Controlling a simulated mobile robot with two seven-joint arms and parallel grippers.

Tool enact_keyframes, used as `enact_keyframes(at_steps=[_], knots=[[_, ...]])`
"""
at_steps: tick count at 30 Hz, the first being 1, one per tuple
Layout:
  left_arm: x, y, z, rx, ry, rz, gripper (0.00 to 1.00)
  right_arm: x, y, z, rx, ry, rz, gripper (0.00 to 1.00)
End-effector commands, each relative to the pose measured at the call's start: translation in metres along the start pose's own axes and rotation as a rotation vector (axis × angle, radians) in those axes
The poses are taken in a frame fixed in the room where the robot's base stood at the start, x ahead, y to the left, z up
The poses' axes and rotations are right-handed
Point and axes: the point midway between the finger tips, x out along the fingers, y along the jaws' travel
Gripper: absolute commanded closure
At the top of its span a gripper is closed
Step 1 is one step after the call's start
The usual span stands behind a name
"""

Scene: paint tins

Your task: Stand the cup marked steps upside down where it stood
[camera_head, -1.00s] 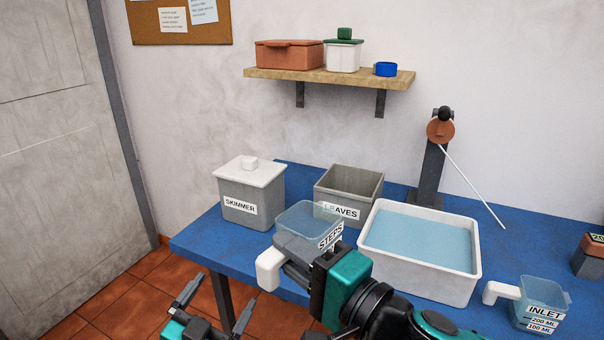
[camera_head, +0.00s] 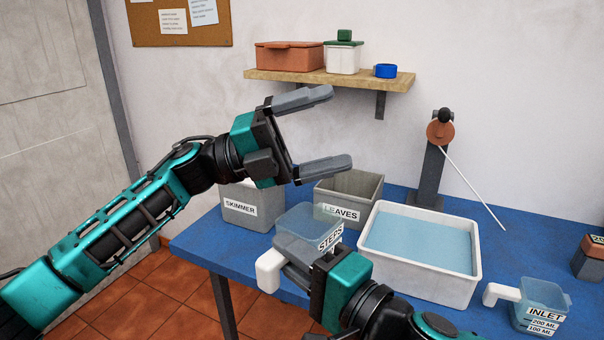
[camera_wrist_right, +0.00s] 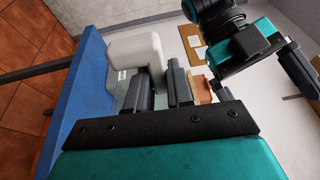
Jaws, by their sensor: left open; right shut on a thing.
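The clear cup marked STEPS (camera_head: 308,219) has a white handle and is held upright, rim up, a little tilted, in front of the LEAVES bin. My right gripper (camera_head: 297,262) is shut on it near the handle. In the right wrist view the white handle (camera_wrist_right: 138,54) shows beyond the fingers (camera_wrist_right: 160,84), which hide much of the cup. My left gripper (camera_head: 338,130) is open and empty, its fingers apart above the LEAVES bin and the cup.
The grey LEAVES bin (camera_head: 366,188) and SKIMMER bin (camera_head: 239,208) stand at the back of the blue table (camera_head: 195,240). A white basin of water (camera_head: 440,285) is right of the cup. The INLET cup (camera_head: 543,295) stands at front right. A shelf (camera_head: 300,80) hangs above.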

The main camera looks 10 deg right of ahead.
Motion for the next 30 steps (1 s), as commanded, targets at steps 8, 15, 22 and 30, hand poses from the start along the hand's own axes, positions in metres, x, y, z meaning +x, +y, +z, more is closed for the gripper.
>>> enact_keyframes(at_steps=[8,15,22,30], knots=[[0.048,0.029,-0.057,0.151,0.461,0.487,0.00,0.000,-0.001,0.000,-0.001,0.000,-0.002,1.00],[0.022,0.055,-0.065,0.234,0.708,1.060,0.00,0.000,-0.001,0.000,-0.001,0.000,-0.002,1.00],[-0.019,0.044,-0.044,0.268,0.751,1.536,0.00,0.000,-0.001,0.000,-0.001,0.000,-0.002,1.00],[-0.038,0.037,-0.035,0.271,0.732,1.722,0.00,0.000,-0.001,0.000,-0.001,0.000,-0.002,1.00]])
